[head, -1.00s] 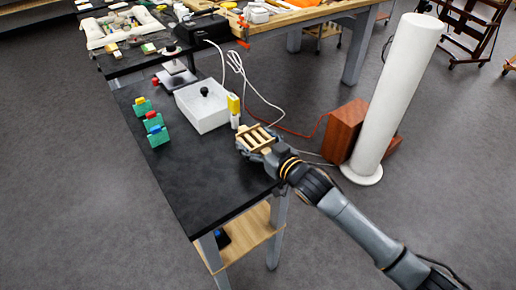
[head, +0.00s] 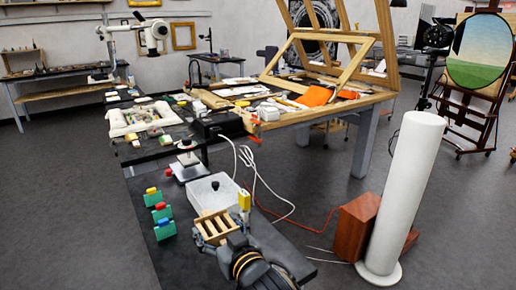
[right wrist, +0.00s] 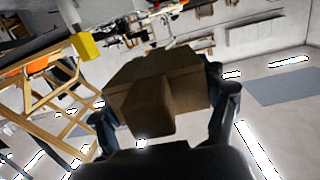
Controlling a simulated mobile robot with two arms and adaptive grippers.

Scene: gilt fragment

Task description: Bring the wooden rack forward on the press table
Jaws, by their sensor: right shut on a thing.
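The wooden rack (head: 212,226), light and slatted, is in my right gripper (head: 228,240) over the black press table (head: 182,258). In the head view it looks tilted and covers part of the front of a white box. I cannot tell how far it is above the table top. In the right wrist view the rack (right wrist: 160,92) is a brown block between both fingers of the right gripper (right wrist: 165,110). My left gripper is not in view.
The white box (head: 205,192) with a black knob stands behind the rack, beside a yellow-topped bottle (head: 244,200). Several green blocks (head: 164,229) line the left side. A white column (head: 405,190) and a brown wooden box (head: 355,226) stand on the floor to the right.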

